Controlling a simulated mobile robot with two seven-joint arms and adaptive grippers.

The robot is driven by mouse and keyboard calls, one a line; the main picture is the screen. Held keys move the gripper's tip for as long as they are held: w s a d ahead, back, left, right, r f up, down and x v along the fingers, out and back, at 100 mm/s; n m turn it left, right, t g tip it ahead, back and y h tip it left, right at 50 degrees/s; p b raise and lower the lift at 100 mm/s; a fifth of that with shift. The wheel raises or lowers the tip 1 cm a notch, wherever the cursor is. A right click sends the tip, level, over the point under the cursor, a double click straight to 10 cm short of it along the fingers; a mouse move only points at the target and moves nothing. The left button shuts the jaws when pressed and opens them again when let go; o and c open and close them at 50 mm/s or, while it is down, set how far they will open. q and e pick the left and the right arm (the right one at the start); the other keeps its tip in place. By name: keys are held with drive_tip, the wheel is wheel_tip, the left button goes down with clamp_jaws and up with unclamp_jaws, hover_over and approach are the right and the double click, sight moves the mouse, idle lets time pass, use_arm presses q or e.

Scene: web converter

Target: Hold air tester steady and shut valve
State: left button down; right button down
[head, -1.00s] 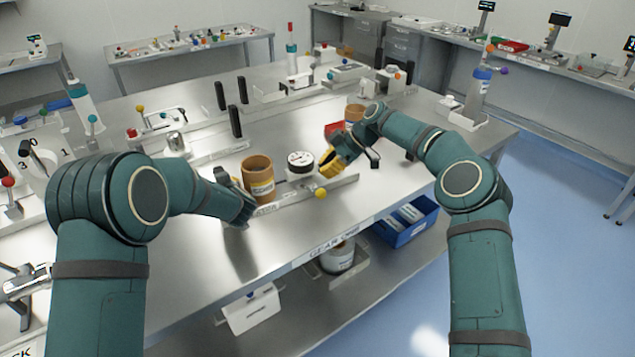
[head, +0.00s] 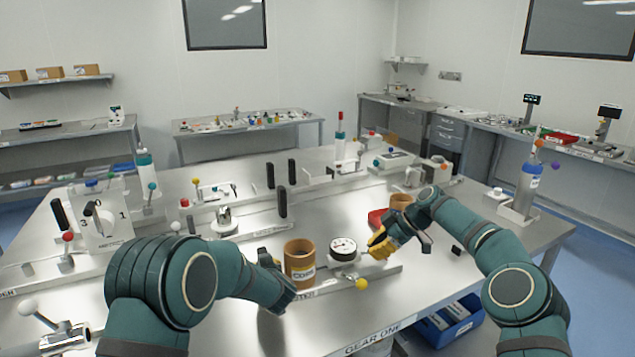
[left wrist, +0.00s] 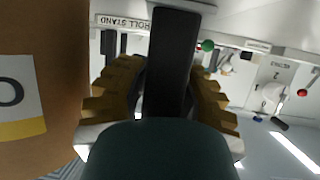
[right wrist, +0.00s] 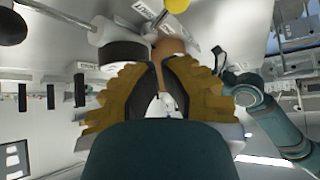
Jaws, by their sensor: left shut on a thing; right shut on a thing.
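The air tester carries a round gauge (head: 343,247) with a white face on a metal plate, and a yellow ball knob (head: 362,284) at the plate's front. My left gripper (head: 270,275) is at its left end, beside the brown container (head: 300,265). In the left wrist view it is shut on an upright black handle (left wrist: 173,60). My right gripper (head: 383,243) is just right of the gauge, its yellow-padded fingers closed. What it holds is mostly hidden. The right wrist view shows the knob (right wrist: 176,5) apart from the fingers and the gauge's dark side (right wrist: 125,52).
A red bin (head: 377,218) and another brown container (head: 400,201) stand behind my right gripper. Several fixtures with black handles (head: 283,202) line the back. A blue crate (head: 450,322) sits below the table edge.

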use_arm(q)
drive_tip(key=shift+s+a+f, duration=0.1)
drive_tip(key=shift+a+f, duration=0.05)
idle(0.3)
drive_tip(key=c, duration=0.7)
unclamp_jaws()
drive_tip(key=shift+r, duration=0.2)
drive_tip(key=v, duration=1.2)
drive_tip(key=shift+p, duration=0.3)
